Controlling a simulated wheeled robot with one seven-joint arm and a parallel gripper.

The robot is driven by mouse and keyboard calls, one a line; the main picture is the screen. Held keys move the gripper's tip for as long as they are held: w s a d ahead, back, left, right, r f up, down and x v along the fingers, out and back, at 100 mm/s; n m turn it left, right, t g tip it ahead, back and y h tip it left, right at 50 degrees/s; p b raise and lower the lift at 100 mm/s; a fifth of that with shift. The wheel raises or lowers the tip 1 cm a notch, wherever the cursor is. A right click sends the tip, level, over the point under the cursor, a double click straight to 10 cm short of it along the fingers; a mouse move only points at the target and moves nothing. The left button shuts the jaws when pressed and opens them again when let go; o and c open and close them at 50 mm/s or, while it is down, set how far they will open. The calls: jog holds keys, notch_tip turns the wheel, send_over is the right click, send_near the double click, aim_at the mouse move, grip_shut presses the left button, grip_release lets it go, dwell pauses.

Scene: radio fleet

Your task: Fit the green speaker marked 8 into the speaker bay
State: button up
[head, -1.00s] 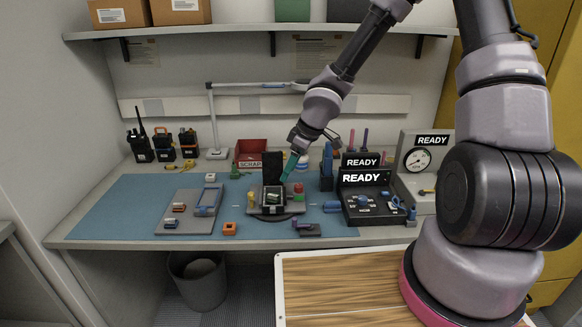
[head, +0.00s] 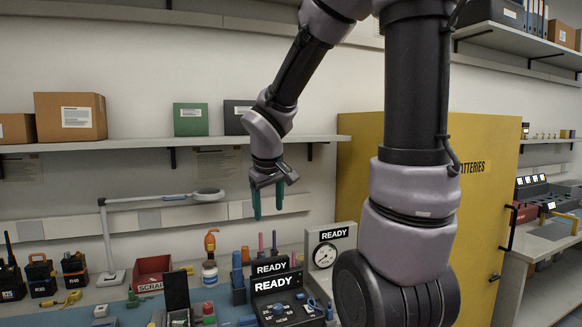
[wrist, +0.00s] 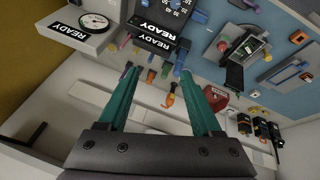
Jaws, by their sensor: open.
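My gripper (head: 268,200) is raised above the back of the bench, with its two green fingers apart and nothing between them. It also shows open and empty in the wrist view (wrist: 160,76). An opened radio (wrist: 250,48) lies on a stand in the upper right of the wrist view, well away from my fingers. Its raised black lid (head: 176,292) shows at the bottom of the head view, where the radio is mostly cut off. I cannot pick out the green speaker marked 8 in either view, and the inside of the bay is too small to read.
A red scrap bin (head: 153,271), an orange-topped bottle (head: 210,262) and a lamp (head: 108,240) stand at the bench's back. READY displays (head: 277,284) and a dial gauge (head: 326,254) stand to the right. A shelf (head: 150,143) with boxes runs behind my arm.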

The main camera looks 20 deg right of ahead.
jog(key=s+r+m+t+y, duration=0.2)
jog(key=s+r+m, duration=0.4)
jog(key=s+r, duration=0.6)
jog(key=shift+s+d+m+y, duration=0.25)
jog(key=shift+s+m+y, duration=0.25)
jog(key=shift+y, duration=0.4)
jog(key=shift+s, duration=0.1)
